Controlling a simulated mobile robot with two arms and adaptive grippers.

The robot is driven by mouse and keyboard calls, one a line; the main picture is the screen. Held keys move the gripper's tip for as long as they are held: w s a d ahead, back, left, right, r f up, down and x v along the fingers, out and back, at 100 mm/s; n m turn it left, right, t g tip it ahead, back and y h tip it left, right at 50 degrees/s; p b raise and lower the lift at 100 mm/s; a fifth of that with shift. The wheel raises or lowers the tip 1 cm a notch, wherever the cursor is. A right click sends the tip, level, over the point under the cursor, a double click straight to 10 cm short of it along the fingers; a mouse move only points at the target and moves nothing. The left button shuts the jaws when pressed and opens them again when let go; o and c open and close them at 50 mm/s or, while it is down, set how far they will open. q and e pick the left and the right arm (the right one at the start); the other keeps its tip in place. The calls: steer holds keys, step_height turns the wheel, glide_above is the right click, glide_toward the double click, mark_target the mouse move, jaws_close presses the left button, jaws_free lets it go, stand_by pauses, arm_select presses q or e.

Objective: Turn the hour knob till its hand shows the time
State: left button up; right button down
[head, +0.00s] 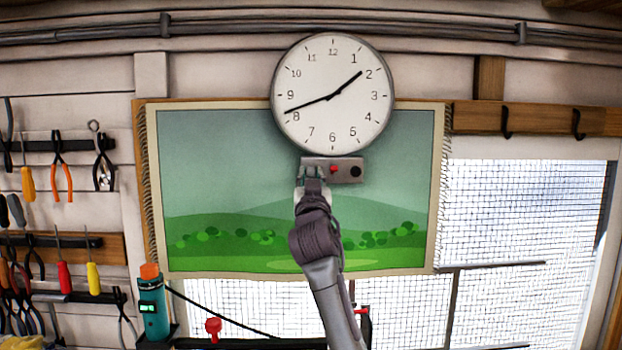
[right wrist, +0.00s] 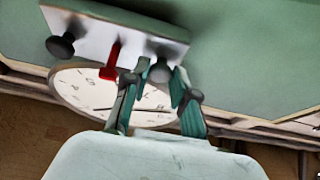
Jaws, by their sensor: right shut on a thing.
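The round white clock (head: 333,125) hangs high on the wall. Its short hand points between 1 and 2, close to 2; its long hand points between 8 and 9, nearer 8. A grey control box (head: 343,163) sits just below it, with a black knob (head: 355,171) at its right and a red lever (head: 333,169) beside my gripper. My right gripper (head: 311,174) is at the box's left end. In the right wrist view, its fingers (right wrist: 157,84) are shut on a grey knob (right wrist: 160,71). My left gripper is not in view.
A green landscape hanging (head: 200,180) is behind the box and my arm. Pliers and screwdrivers hang on racks at the left. A teal device (head: 152,298) with a small lit display stands lower left. A mesh window (head: 520,250) is at the right.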

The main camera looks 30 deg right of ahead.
steer(key=shift+w+a+f+m+g+h+b, duration=0.15)
steer(key=shift+m+g+h+b, duration=0.3)
steer(key=shift+m+b, duration=0.95)
steer(key=shift+s+a+f+m+g+h+b, duration=0.15)
steer(key=shift+m+g+h+b, duration=0.25)
steer(key=shift+m+b, duration=0.95)
steer(key=shift+w+r+m+g+h+b, duration=0.1)
steer(key=shift+m+g+h+b, duration=0.2)
steer(key=shift+m+b, duration=0.3)
steer(key=shift+w+r+m+g+h+b, duration=0.1)
steer(key=shift+m+g+h+b, duration=0.25)
steer(key=shift+m, duration=0.3)
steer(key=shift+r+m+g+h+b, duration=0.15)
steer(key=shift+m+g, duration=0.15)
steer(key=shift+m, duration=0.4)
steer(key=shift+m+g+h+b, duration=0.15)
steer(key=shift+m+g, duration=0.15)
steer(key=shift+m, duration=0.4)
steer(key=shift+d, duration=0.1)
steer(key=c, duration=0.9)
jaws_free()
steer(key=shift+c, duration=0.2)
